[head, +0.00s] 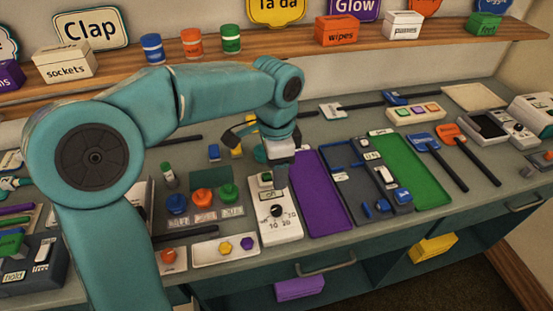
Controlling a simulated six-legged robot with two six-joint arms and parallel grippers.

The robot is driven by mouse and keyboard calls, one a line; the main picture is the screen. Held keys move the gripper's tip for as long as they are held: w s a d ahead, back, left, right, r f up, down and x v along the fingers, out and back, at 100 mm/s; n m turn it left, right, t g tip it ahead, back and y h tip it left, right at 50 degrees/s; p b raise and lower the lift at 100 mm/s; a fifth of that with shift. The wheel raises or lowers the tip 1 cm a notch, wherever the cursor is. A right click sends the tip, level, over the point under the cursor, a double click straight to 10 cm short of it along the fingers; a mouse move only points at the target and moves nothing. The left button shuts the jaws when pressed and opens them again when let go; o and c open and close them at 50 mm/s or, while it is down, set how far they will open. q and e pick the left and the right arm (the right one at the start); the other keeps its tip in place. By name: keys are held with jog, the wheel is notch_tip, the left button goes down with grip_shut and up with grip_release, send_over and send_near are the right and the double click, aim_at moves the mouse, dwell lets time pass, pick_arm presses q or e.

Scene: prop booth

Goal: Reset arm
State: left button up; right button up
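My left gripper (281,176) comes in from the left on a teal arm and points down. It is over the upper end of a white box with a black dial (286,230), close to a green part (265,179) there. I cannot tell whether it touches the box. Its fingers are small and partly hidden by the wrist, so their opening is unclear, and no held thing can be made out. My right gripper is not in view.
Around it lie a purple tray (318,190), a green tray (411,172), a white tray with a yellow and a purple piece (203,249), and orange and blue-headed tools (452,155). A shelf (285,38) with boxes and cans runs behind the crowded counter.

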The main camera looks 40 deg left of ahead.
pick_arm(q)
notch_tip(320, 180, up, 2)
jog(key=shift+r, duration=0.1)
jog(key=shift+s, duration=0.1)
dwell(0.6)
